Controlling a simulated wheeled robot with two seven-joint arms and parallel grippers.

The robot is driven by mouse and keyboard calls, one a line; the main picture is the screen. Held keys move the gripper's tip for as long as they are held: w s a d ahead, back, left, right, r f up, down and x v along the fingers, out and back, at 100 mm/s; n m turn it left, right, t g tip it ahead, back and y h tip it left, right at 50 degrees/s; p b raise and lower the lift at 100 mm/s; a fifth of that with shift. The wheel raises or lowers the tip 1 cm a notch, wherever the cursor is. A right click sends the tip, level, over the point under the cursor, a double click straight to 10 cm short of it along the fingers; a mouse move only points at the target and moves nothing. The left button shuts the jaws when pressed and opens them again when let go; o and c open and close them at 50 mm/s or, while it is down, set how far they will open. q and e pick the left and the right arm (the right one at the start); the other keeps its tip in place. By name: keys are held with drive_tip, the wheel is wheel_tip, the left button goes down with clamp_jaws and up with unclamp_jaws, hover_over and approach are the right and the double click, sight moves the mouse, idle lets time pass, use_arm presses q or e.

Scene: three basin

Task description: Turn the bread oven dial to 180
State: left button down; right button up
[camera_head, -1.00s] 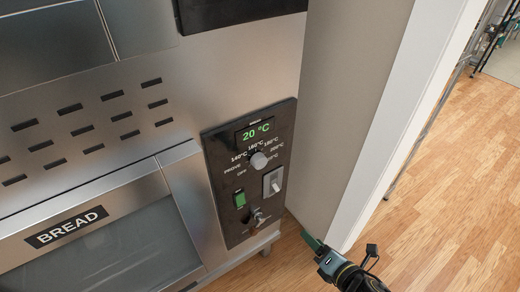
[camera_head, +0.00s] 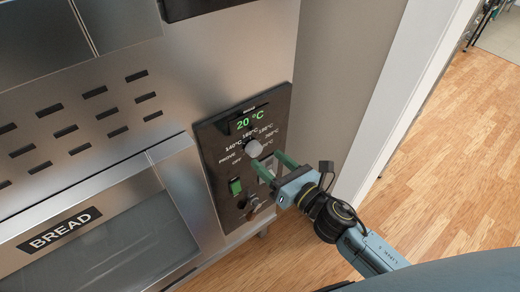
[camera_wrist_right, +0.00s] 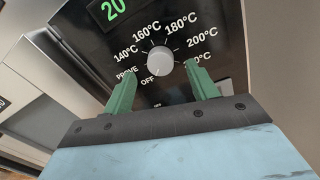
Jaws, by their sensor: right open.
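The bread oven's temperature dial (camera_head: 253,148) is a round grey-white knob on a black control panel (camera_head: 222,167). It also shows in the right wrist view (camera_wrist_right: 160,60), ringed by marks from OFF and PROVE through 140°C, 160°C, 180°C and 200°C. Which mark the dial points at is hard to tell. The display (camera_head: 244,121) reads 20 °C in green. My right gripper (camera_head: 267,166) is open just below and in front of the dial. In the wrist view its green fingers (camera_wrist_right: 160,85) stand apart on either side below the dial, not touching it.
Below the dial are a green switch (camera_head: 236,187) and a lower knob (camera_head: 252,206). The oven door (camera_head: 110,245) with a BREAD label is at the left. A pale wall edge (camera_head: 385,120) stands right of the panel. Wooden floor (camera_head: 450,160) is open beyond.

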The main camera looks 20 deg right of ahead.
sight(258, 151)
drive_tip(key=x, duration=0.3)
drive_tip(key=shift+w+a, duration=0.15)
drive_tip(key=shift+w, duration=0.2)
use_arm(q)
drive_tip(key=shift+w+d, duration=0.35)
drive_tip(key=shift+d, duration=0.2)
use_arm(e)
drive_tip(key=shift+w+a, duration=0.15)
drive_tip(key=shift+w, duration=0.25)
use_arm(q)
drive_tip(key=shift+r, duration=0.1)
use_arm(e)
drive_tip(key=c, duration=1)
use_arm(q)
drive_tip(key=shift+a, duration=0.15)
drive_tip(key=shift+a, duration=0.2)
